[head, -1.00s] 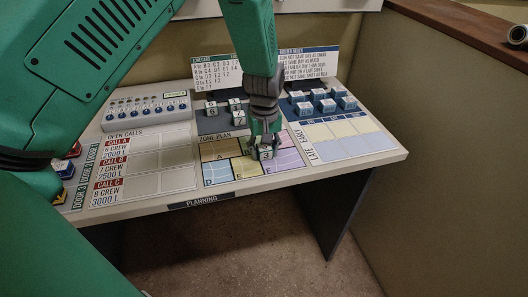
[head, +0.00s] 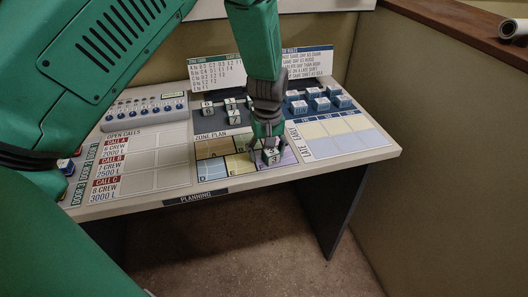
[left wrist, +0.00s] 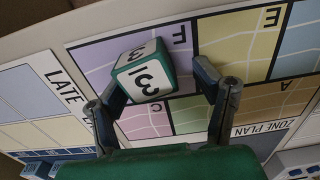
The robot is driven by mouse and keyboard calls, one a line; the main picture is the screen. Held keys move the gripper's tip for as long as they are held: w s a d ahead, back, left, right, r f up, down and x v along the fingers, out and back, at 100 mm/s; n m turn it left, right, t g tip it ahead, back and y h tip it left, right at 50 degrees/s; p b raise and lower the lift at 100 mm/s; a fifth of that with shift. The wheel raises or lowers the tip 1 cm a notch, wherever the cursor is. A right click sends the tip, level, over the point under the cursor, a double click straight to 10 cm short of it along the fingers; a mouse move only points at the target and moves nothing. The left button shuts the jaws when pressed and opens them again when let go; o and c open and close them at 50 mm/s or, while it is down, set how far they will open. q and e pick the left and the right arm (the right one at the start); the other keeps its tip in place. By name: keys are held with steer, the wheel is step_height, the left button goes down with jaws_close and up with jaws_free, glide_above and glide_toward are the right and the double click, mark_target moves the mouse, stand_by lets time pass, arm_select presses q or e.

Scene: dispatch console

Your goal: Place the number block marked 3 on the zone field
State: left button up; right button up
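The number block marked 3 (head: 272,158) is a white cube with green edges. It rests on, or just above, the purple field F of the zone plan (head: 212,148), at the plan's right side. In the left wrist view the block (left wrist: 143,72) lies near the line between field F (left wrist: 180,60) and pink field C (left wrist: 145,120). My left gripper (head: 266,146) reaches down over it. In the left wrist view its fingers (left wrist: 160,85) are spread around the block, with a clear gap at the right finger. My right gripper is not in view.
Other number blocks (head: 231,103) stand on a dark tray behind the plan. Several blue-and-white blocks (head: 320,104) stand behind the early/late grid (head: 340,128). A switch panel (head: 145,110) and open-calls board (head: 140,165) are at left. A partition (head: 450,150) borders the right side.

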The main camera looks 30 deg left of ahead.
arm_select(q)
steer(key=shift+s+d, duration=0.1)
steer(key=shift+d, duration=0.7)
steer(key=shift+s+a, duration=0.1)
steer(key=shift+a, duration=0.75)
steer(key=r, duration=0.7)
steer(key=d+r, duration=0.1)
steer(key=r, duration=0.3)
steer(key=shift+w+r+p, duration=0.2)
steer(key=shift+r+p, duration=0.1)
steer(key=shift+p, duration=0.05)
steer(key=shift+a+r, duration=0.35)
steer(key=shift+r, duration=0.25)
steer(key=shift+d, duration=0.2)
steer(key=shift+s, duration=0.1)
